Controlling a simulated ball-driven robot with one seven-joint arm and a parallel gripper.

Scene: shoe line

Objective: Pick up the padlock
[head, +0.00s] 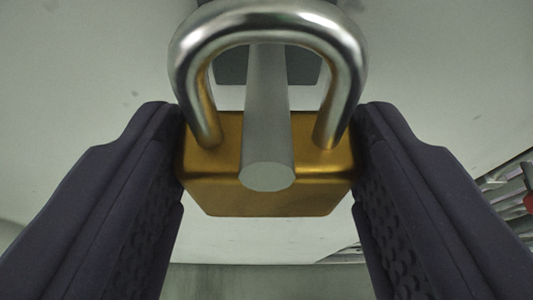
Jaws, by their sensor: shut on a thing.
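The padlock (215,178) has a gold body and a shiny silver shackle (268,18) that points up in the head view. My gripper (269,125) has its two dark, textured fingers on the left and right sides of the gold body, shut on it. A grey round peg (267,110) passes through the shackle's opening. Its flat near end shows in front of the gold body, and its far end runs back behind the shackle. I cannot tell whether the shackle touches the peg.
A dark grey block or plate (303,68) shows behind the shackle at the peg's far end. A pale, plain surface (440,60) surrounds it. At the right edge are blurred metal parts and a red piece (528,203).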

